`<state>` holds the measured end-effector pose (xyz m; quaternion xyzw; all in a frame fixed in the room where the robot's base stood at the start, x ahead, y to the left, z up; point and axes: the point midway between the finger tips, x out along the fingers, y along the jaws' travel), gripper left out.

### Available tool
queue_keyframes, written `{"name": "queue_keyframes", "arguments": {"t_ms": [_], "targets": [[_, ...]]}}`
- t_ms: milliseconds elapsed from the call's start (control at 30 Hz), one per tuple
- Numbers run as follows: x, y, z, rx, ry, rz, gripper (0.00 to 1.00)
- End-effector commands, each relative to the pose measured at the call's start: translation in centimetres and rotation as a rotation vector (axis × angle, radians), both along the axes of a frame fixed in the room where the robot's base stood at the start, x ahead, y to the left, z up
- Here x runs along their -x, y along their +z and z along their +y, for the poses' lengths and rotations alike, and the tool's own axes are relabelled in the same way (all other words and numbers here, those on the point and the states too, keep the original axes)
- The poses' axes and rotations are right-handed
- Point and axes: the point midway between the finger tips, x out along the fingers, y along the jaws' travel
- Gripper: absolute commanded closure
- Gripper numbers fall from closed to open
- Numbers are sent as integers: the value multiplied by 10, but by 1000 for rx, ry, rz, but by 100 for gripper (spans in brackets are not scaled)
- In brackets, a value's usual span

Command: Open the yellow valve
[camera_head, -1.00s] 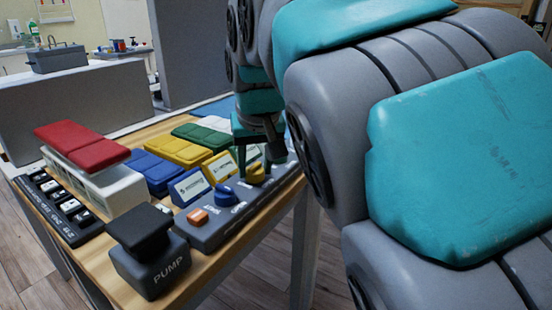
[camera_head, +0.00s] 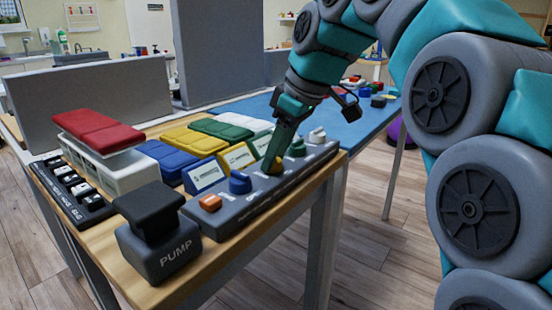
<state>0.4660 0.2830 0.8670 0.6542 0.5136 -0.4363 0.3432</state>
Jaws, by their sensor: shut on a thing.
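The yellow valve (camera_head: 275,167) is a small knob on the grey valve panel (camera_head: 250,203), between the blue knob (camera_head: 239,183) and the green knob (camera_head: 297,147). My gripper (camera_head: 273,160) reaches down from above and is shut on the yellow valve. The fingers cover much of the knob, so how far it is turned cannot be told. A yellow label card (camera_head: 237,158) stands just behind it.
A black PUMP block (camera_head: 158,240), an orange button (camera_head: 210,203) and a white knob (camera_head: 317,135) are nearby. Red (camera_head: 98,131), blue, yellow, green and white pads lie behind the panel. A blue mat (camera_head: 350,128) lies farther right. Floor is clear at front right.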

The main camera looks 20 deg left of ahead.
Motion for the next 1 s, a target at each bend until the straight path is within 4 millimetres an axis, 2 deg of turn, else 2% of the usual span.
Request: {"name": "queue_keyframes", "arguments": {"t_ms": [500, 733, 1000], "targets": [[-4, 3, 0, 1, 448, 5, 100], [-5, 3, 0, 1, 573, 3, 100], [-5, 1, 1, 1, 639, 0, 100]]}}
